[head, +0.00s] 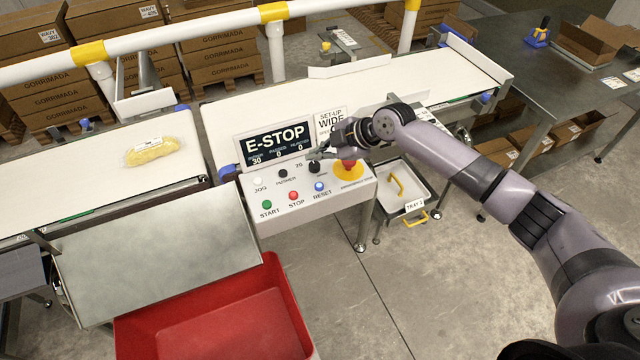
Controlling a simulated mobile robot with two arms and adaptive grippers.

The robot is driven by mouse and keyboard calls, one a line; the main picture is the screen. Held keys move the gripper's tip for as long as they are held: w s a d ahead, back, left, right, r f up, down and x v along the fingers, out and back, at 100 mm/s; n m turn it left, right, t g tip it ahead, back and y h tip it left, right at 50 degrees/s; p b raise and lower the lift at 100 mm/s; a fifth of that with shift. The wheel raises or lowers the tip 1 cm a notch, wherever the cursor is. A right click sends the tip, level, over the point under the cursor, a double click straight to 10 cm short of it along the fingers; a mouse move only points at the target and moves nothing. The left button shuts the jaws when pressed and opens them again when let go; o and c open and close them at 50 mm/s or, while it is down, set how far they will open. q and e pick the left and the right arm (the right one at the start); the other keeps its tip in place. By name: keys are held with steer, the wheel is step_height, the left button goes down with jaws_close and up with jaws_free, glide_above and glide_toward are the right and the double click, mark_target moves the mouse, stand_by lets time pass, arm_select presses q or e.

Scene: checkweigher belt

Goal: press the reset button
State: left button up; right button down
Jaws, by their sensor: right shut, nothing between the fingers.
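The blue reset button (319,186) sits on the front panel of the control box, above the printed word RESET. To its left are the red stop button (293,195) and the green start button (267,204). The display (275,143) above reads E-STOP. My left gripper is not in view.
A bag of yellow goods (150,150) lies on the left belt. A red bin (215,325) stands below the metal chute (155,255). A tray with yellow handles (405,190) sits right of the control box. White rails with yellow joints run behind the belt.

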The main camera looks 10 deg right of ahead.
steer(key=shift+f, duration=0.1)
steer(key=b, duration=0.5)
glide_above(319, 188)
step_height(319, 188, down, 8)
steer(key=shift+r, duration=0.25)
steer(key=shift+w+f+b, duration=0.1)
steer(key=shift+f+b, duration=0.5)
steer(key=shift+f, duration=0.1)
stand_by(0.5)
steer(key=shift+f+b, duration=0.3)
steer(key=shift+b, duration=0.2)
steer(key=shift+f+b, duration=0.55)
steer(key=shift+b, duration=0.05)
stand_by(0.6)
steer(key=shift+r, duration=0.1)
steer(key=shift+r+p, duration=0.55)
steer(key=shift+r, duration=0.3)
